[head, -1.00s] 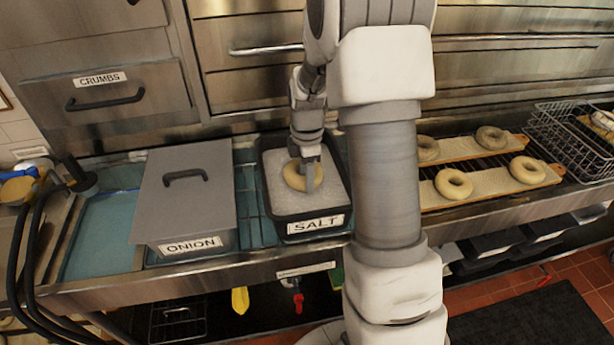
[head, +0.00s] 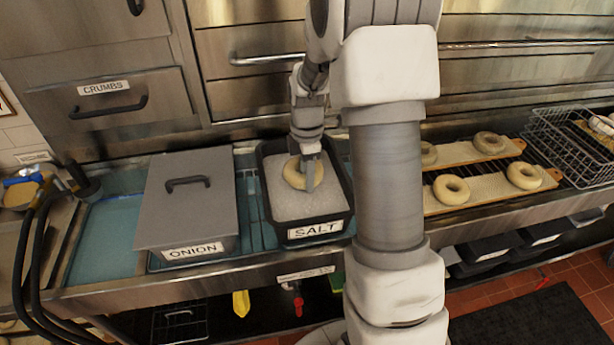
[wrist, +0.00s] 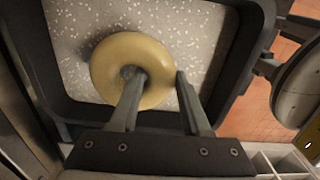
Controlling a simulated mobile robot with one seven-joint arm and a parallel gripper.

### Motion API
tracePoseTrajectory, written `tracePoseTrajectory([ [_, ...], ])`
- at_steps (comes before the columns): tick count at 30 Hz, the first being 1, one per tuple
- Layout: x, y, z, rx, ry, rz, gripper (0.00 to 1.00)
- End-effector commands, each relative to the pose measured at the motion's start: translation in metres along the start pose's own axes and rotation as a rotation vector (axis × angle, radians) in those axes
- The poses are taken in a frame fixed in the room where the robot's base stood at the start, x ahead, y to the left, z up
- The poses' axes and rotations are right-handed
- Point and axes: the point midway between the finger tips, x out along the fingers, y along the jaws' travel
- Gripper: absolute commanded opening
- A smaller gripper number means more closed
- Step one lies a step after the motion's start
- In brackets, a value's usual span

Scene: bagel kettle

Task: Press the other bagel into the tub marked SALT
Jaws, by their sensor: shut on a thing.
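The tub marked SALT (head: 318,231) is a dark open tub of pale, speckled salt. It sits in the counter left of my arm and fills much of the wrist view (wrist: 240,60). A pale ring-shaped bagel (head: 294,178) is inside the tub's outline, toward its back, and also shows in the wrist view (wrist: 110,62). My gripper (head: 310,183) is shut on its near side, with one finger in the hole and the other outside the ring (wrist: 158,75). I cannot tell whether the bagel touches the salt.
A grey lidded ONION tub (head: 188,210) stands to the left. Several bagels (head: 452,189) lie on boards (head: 490,192) to the right, partly hidden by my arm. A wire basket (head: 570,150) stands beyond them. A CRUMBS drawer (head: 105,105) is at the back left.

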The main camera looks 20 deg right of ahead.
Motion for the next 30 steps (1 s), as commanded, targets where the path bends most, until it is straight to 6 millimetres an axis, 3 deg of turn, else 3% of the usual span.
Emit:
tracePoseTrajectory([
  [24,-0.069,0.001,0.0,0.0,0.0,0.003,0.0],
  [30,-0.072,0.001,0.0,0.0,0.0,0.002,0.0],
])
